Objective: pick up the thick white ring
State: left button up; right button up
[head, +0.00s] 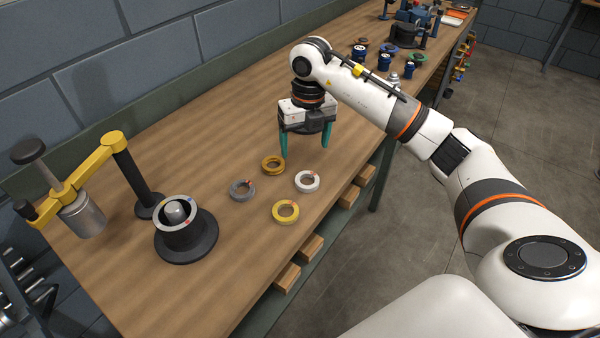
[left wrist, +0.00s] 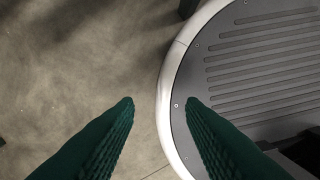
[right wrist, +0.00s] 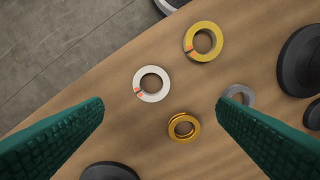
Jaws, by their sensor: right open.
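The white ring (head: 307,190) lies flat on the bench near its front edge, with a small red-orange mark; it also shows in the right wrist view (right wrist: 151,98). My right gripper (head: 305,150) is open and empty above the bench, behind the white ring in the head view. In the right wrist view the white ring lies ahead of the gap between the green fingers (right wrist: 160,103), apart from both. My left gripper (left wrist: 160,102) has its fingers apart with nothing between them, over the floor and my base. It is outside the head view.
A gold ring (head: 273,174), a grey ring (head: 242,197) and a yellow ring (head: 285,221) lie close by. A black housing (head: 186,243) with a pale rim and a yellow-armed stand (head: 90,169) are at left. Blue spools (head: 383,62) stand farther back.

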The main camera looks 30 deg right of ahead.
jog(key=d, duration=0.1)
jog(key=p, duration=0.1)
send_over(307, 183)
jog(key=f, duration=0.5)
jog(key=shift+s+d+f, duration=0.1)
jog(key=shift+s+f, duration=0.1)
jog(key=shift+s, duration=0.1)
jog(key=f+p, duration=0.1)
jog(key=f, duration=0.1)
jog(key=f+p, duration=0.1)
jog(key=f, duration=0.2)
jog(key=shift+w+f, duration=0.2)
jog(key=shift+f, duration=0.35)
pick_arm(q)
jog(key=r, duration=0.3)
jog(key=shift+s, duration=0.35)
pick_arm(e)
jog(key=c, duration=1.1)
